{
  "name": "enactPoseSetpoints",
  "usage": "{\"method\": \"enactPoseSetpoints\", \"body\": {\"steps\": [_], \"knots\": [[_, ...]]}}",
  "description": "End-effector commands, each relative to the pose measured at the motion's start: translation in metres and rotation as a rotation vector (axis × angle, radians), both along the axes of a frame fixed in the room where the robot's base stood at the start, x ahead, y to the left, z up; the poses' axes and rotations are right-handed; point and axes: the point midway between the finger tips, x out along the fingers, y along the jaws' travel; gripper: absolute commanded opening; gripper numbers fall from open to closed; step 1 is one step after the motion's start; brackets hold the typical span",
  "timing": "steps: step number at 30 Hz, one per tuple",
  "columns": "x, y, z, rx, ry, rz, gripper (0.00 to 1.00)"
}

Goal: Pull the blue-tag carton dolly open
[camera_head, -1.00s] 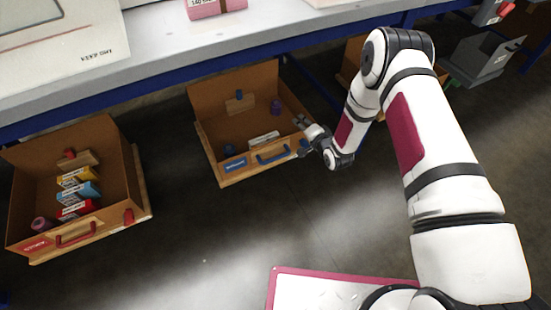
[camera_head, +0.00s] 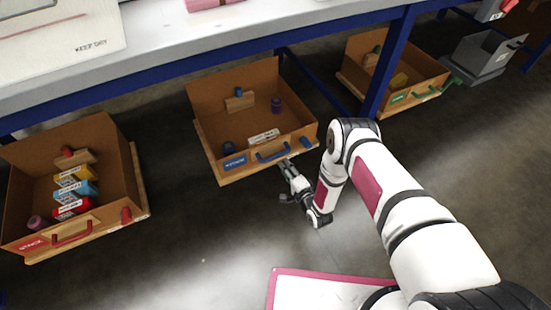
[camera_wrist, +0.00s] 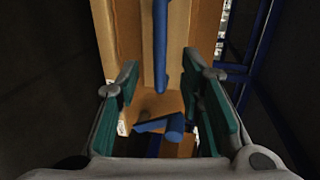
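The blue-tag carton dolly (camera_head: 204,164) stands on the floor under the bench, an open brown carton on a wooden base. Its blue tag (camera_head: 234,162) and blue handle (camera_head: 272,153) are on the front face. My gripper (camera_head: 286,168) is just in front of the handle's right end, low over the floor. In the wrist view, my open gripper (camera_wrist: 162,80) has its two green-padded fingers on either side of the blue handle (camera_wrist: 161,45). A gap shows between each pad and the handle. I cannot tell how far the handle reaches in between the fingers.
A red-tag carton (camera_head: 30,245) stands to the left and a green-tag carton (camera_head: 397,99) to the back right. A blue bench leg (camera_head: 390,65) stands between the middle and right cartons. A grey bin (camera_head: 480,55) is farther right.

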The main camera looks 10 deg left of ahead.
Motion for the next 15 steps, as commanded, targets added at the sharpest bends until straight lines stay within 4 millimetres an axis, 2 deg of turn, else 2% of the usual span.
{"method": "enactPoseSetpoints", "body": {"steps": [6, 15], "knots": [[0.036, 0.025, -0.011, 0.000, -0.003, 0.001, 0.35], [0.067, 0.045, -0.018, -0.002, -0.001, 0.000, 0.35]]}}
